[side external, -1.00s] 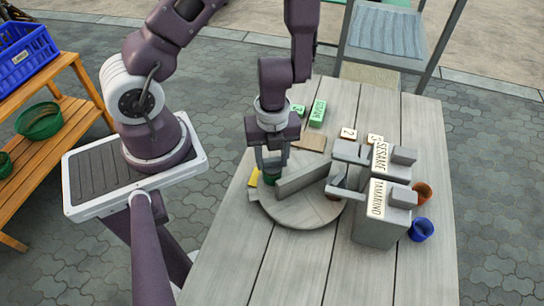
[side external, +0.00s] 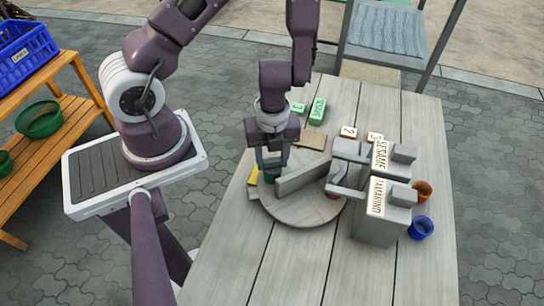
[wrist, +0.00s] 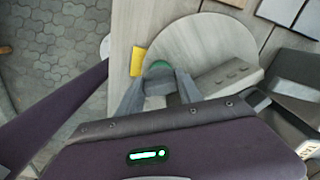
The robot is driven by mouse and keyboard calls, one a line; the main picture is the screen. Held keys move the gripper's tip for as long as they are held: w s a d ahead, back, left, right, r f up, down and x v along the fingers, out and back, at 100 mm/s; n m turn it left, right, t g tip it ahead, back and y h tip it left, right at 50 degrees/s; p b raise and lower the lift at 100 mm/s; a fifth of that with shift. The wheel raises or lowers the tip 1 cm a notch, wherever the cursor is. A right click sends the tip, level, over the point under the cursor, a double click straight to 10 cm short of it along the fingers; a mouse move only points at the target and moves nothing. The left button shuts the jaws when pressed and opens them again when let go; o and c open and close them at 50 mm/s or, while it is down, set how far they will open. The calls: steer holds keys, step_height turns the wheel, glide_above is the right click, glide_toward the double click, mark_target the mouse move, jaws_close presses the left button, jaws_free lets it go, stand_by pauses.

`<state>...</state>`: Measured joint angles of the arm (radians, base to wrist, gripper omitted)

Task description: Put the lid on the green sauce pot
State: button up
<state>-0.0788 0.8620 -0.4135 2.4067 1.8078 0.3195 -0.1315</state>
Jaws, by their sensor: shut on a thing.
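My gripper (side external: 270,168) points down at the left part of a round grey turntable (side external: 292,212). I cannot make out a separate lid.
A grey bar (side external: 303,176) stands across the turntable beside my gripper. Grey dispensers marked SESAME (side external: 362,152) and TAMARIND (side external: 372,228) stand to the right, with an orange cup (side external: 423,191) and a blue cup (side external: 421,228). A yellow piece (side external: 253,176) lies left. The table's front is clear.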

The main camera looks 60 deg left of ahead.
steer(key=o, duration=1.8)
steer(key=shift+o, duration=0.2)
steer(key=shift+s+r, duration=0.1)
steer(key=shift+r, duration=3.4)
steer(key=shift+r, duration=2.5)
